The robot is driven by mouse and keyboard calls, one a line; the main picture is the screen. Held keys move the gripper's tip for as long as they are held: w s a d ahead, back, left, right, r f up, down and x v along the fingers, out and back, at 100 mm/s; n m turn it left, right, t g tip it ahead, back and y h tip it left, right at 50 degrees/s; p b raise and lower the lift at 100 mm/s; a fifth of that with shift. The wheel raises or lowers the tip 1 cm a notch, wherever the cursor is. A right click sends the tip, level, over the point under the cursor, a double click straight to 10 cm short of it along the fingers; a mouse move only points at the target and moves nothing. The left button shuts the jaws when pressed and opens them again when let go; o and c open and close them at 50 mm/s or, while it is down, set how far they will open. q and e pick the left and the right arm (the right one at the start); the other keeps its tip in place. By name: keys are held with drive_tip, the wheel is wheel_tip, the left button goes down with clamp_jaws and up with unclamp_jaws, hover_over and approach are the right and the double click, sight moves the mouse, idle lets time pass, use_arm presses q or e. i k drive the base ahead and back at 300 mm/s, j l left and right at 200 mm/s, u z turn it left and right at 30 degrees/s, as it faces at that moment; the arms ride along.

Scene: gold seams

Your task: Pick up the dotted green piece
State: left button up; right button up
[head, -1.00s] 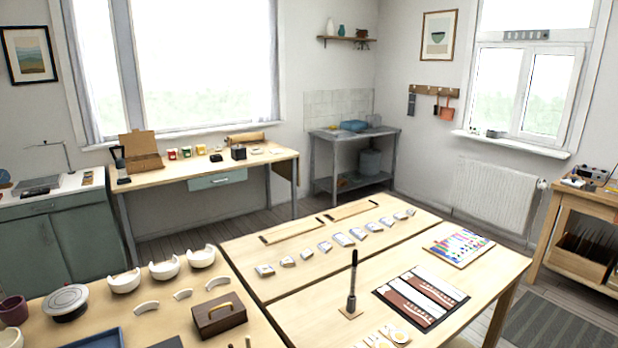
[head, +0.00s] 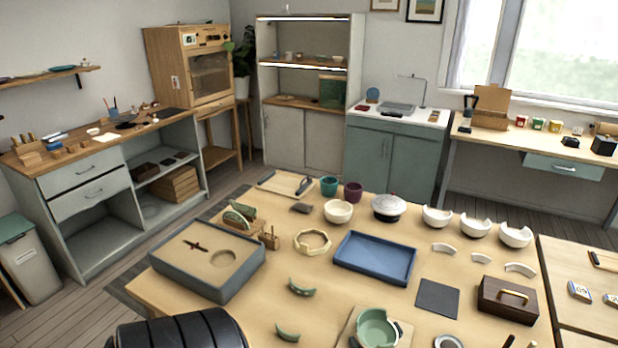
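Two small curved green pieces lie apart on the wooden table in the head view. One green piece (head: 302,287) is left of centre, and another green piece (head: 287,332) lies nearer the bottom edge. Dots are too small to make out with certainty, so I cannot tell which piece is the dotted one. A broken green bowl (head: 376,330) sits on a board at the bottom. Neither of my grippers is in view.
A grey foam-lined box (head: 165,262) stands at the table's left. A blue tray (head: 345,270), an octagonal ring (head: 312,242), a dark mat (head: 437,299) and a brown box (head: 507,302) share the table (head: 210,315). Bare wood surrounds the two loose green pieces.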

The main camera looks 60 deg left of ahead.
sight(299, 291)
drive_tip(key=u, duration=1.9)
